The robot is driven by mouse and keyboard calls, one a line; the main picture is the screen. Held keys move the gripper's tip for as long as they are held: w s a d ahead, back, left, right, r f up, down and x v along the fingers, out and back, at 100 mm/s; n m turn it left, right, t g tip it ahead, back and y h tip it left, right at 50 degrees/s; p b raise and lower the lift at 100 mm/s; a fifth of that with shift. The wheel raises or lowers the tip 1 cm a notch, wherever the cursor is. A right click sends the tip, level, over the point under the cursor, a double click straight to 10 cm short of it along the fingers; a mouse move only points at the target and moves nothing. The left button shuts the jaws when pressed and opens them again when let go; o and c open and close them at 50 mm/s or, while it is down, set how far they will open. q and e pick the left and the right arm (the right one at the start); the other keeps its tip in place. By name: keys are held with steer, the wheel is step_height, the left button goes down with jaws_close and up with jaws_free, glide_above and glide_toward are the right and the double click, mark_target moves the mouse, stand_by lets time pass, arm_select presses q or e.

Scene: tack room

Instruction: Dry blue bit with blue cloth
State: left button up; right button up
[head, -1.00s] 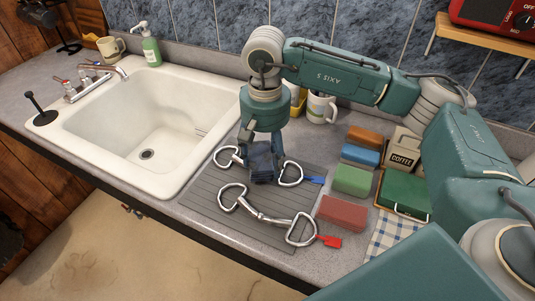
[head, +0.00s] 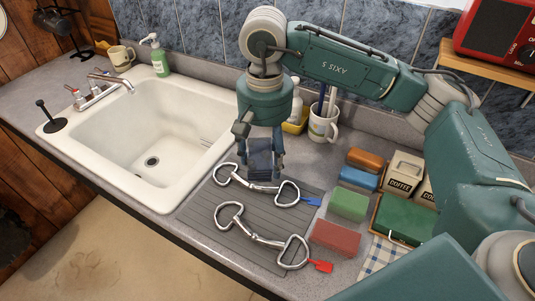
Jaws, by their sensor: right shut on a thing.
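The blue bit, a metal bit with a blue tag (head: 311,201), lies at the back of the grey ribbed mat (head: 218,200). Its rings and much of its mouthpiece (head: 262,188) show. My right gripper (head: 263,142) points down above it, shut on a dark blue cloth (head: 261,160). The cloth hangs just behind and over the bit's middle; I cannot tell if it touches. A second metal bit (head: 258,238) with a red tag (head: 320,266) lies in front of it on the mat. My left gripper is not in view.
A white sink (head: 150,130) is on the left. Right of the mat stand red (head: 335,238), green (head: 348,204), blue (head: 358,178) and orange (head: 365,159) blocks. A mug (head: 322,125) is behind, a green case (head: 404,222) at right.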

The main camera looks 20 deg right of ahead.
steer(key=shift+r, duration=0.1)
steer(key=s+a+r+p, duration=0.2)
steer(key=s+a+r, duration=0.2)
steer(key=a+r, duration=0.1)
steer(key=shift+s+a+r, duration=0.2)
steer(key=shift+a+r, duration=0.15)
steer(key=shift+r, duration=0.1)
stand_by(0.6)
